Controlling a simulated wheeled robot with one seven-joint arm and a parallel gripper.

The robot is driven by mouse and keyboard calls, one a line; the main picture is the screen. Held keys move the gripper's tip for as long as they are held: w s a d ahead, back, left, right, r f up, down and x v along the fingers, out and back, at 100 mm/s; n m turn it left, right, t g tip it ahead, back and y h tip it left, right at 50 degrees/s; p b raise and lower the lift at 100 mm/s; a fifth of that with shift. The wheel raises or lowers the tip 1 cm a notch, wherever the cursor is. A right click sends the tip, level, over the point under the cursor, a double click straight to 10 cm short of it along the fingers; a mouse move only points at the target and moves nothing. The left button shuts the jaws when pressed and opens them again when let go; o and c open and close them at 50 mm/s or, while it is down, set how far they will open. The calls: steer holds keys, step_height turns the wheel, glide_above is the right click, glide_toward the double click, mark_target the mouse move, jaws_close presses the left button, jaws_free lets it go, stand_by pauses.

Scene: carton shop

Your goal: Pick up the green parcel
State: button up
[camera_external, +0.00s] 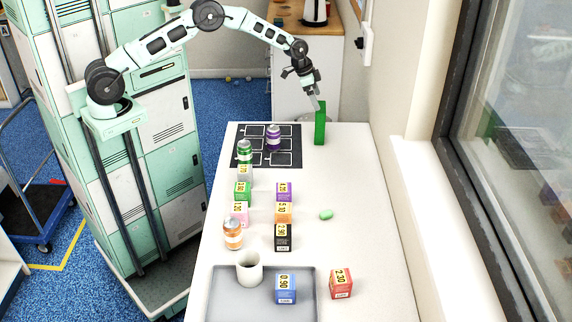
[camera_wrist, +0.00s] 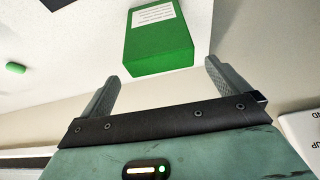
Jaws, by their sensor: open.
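The green parcel (camera_external: 320,124) is a tall, narrow box standing upright at the far end of the white table, near its right edge. In the wrist view the parcel (camera_wrist: 158,42) lies ahead of the fingers, with a white label on one face. My gripper (camera_external: 317,104) is beside the parcel's upper part in the external view. In the wrist view my gripper (camera_wrist: 160,85) has its two fingers spread apart with nothing between them. I cannot tell whether a finger touches the parcel.
A black grid mat (camera_external: 254,160) with a purple can (camera_external: 273,138) and a green-topped can (camera_external: 245,151) lies left of the parcel. Several small priced boxes stand nearer. A green oval item (camera_external: 326,215) lies mid-table. A grey tray (camera_external: 221,300) is at the near end. The wall borders the right.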

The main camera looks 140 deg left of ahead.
mark_target(320, 116)
steer(key=shift+x, duration=0.85)
steer(key=b+x, duration=0.2)
steer(key=x, duration=0.3)
steer(key=shift+f, duration=0.15)
steer(key=c, duration=1.1)
steer(key=shift+r, duration=0.2)
